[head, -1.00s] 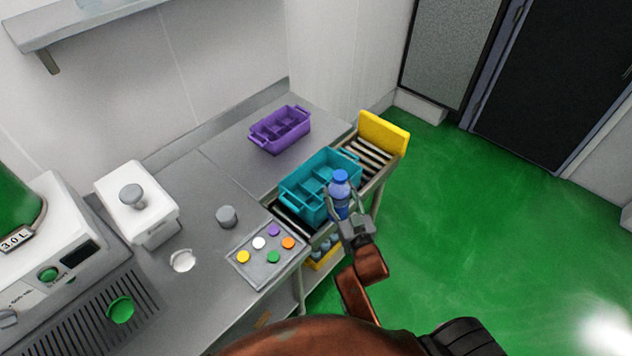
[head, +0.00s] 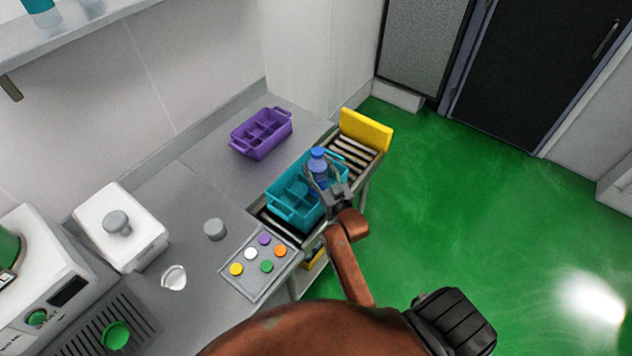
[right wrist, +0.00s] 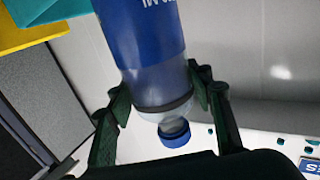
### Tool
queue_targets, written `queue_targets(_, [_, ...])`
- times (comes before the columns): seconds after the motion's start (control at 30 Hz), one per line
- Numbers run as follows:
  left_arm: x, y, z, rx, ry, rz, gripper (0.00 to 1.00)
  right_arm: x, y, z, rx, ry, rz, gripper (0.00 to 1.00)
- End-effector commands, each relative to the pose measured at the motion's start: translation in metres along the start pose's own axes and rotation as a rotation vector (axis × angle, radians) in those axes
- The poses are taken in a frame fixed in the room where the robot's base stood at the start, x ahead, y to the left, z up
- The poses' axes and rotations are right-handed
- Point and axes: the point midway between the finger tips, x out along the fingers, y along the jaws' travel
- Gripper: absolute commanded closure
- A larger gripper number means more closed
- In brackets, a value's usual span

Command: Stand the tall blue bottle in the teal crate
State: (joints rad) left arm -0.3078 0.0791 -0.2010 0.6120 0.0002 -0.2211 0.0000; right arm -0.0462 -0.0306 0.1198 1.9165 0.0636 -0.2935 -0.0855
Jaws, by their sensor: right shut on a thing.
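The tall blue bottle (head: 318,172) has a blue cap and stands about upright in my right gripper (head: 328,188). The teal crate has compartments and sits on a roller conveyor. In the right wrist view the gripper's fingers (right wrist: 160,108) close around the bottle's neck end, and the bottle (right wrist: 148,45) shows its blue label. My left gripper is out of view.
A purple divided crate (head: 262,134) stands on the counter behind. The roller conveyor (head: 352,156) ends at a yellow stop plate (head: 366,130). A panel of coloured buttons (head: 258,262) lies left of the conveyor. Green floor is clear to the right.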

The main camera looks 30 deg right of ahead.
Motion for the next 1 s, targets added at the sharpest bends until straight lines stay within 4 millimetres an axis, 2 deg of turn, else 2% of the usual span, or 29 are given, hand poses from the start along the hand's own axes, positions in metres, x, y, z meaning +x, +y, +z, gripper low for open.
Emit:
queue_targets(0.13, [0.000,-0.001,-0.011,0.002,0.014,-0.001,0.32,0.001,-0.001,0.024,0.000,0.004,-0.002,0.96])
queue_targets(0.3, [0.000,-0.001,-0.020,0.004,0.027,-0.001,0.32,0.002,-0.003,0.035,0.000,0.006,-0.004,0.96])
queue_targets(0.6, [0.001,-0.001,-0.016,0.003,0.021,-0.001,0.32,0.002,-0.003,0.070,0.000,0.005,-0.005,0.96])
queue_targets(1.0, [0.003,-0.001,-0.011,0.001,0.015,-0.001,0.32,0.002,-0.003,0.076,0.000,0.007,-0.004,0.96])
